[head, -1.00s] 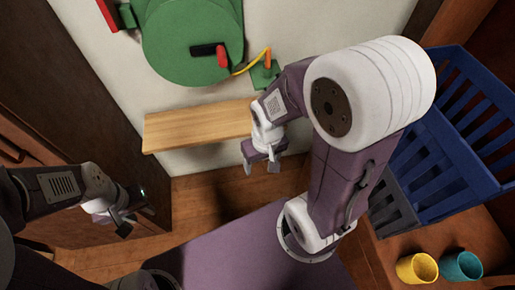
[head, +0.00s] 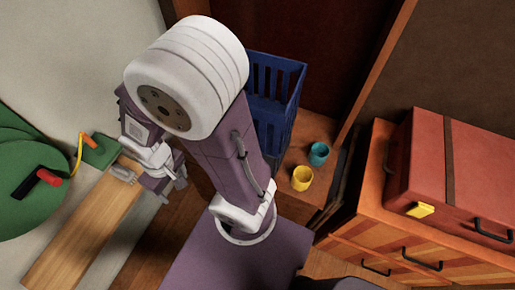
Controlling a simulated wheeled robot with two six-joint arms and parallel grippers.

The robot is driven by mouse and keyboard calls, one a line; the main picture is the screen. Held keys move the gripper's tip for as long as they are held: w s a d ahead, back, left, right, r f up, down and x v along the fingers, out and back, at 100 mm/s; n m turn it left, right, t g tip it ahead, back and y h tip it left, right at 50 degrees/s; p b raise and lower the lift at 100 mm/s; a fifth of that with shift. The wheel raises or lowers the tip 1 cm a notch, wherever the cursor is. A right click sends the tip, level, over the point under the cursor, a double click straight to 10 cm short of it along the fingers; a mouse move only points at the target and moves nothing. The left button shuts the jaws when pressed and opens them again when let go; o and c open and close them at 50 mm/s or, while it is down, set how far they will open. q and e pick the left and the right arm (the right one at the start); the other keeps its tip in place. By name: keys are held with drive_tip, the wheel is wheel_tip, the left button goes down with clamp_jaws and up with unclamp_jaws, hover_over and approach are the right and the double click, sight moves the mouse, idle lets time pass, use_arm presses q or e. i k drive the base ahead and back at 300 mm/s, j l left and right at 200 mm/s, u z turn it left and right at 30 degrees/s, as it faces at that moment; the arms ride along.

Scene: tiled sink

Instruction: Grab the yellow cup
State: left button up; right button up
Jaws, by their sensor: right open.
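The yellow cup (head: 302,178) stands upright on a low wooden surface right of the middle of the head view. A teal cup (head: 319,153) stands just behind it, close by. My right gripper (head: 172,190) is open and empty, left of my right arm and well apart from the yellow cup. My right arm's links lie between the gripper and the cup in the picture. My left gripper is out of the picture.
A blue slatted crate (head: 285,75) stands behind the cups, partly hidden by my arm. A red case (head: 455,170) lies on a wooden drawer cabinet (head: 385,235) at right. A wooden shelf (head: 85,225) and green round object (head: 25,190) are at left.

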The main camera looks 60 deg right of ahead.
sight(303, 175)
drive_tip(key=k+l+z, duration=0.1)
drive_tip(key=z, duration=2.85)
drive_tip(key=k+j+z, duration=0.1)
drive_tip(key=j+z, duration=0.25)
drive_tip(key=k+j+z, duration=0.15)
drive_tip(key=z, duration=0.25)
drive_tip(key=k+j+z, duration=0.15)
drive_tip(key=z, duration=0.2)
